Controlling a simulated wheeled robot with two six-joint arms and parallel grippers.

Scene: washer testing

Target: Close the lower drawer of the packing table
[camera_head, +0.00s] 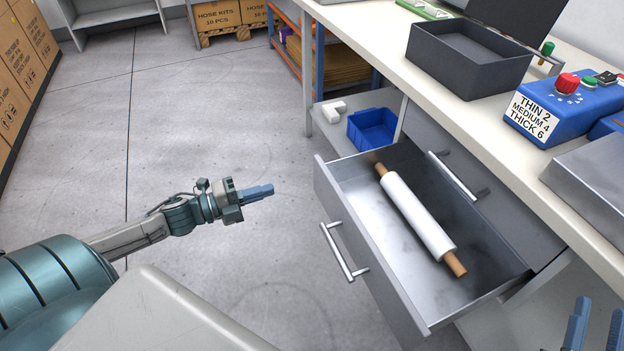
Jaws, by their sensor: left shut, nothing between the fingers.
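The lower drawer (345,218) of the packing table (470,118) is pulled well out. Its bar handle (343,250) is on the front panel, facing left. A white rolling pin (416,214) with wooden ends lies inside it. The closed drawer above has a handle (455,175) over the open drawer's inner part. My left gripper (258,192) is shut and empty, left of the drawer front, with a clear gap to the handle. My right gripper (594,328) shows at the bottom right corner, right of the drawer; its two fingers are apart with nothing visible between them.
On the tabletop stand a dark grey tray (450,75), a blue control box (545,125) with a red knob, and a metal box (590,175). A blue bin (372,128) sits on a shelf behind the drawer. The floor (230,270) left of the drawer is clear.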

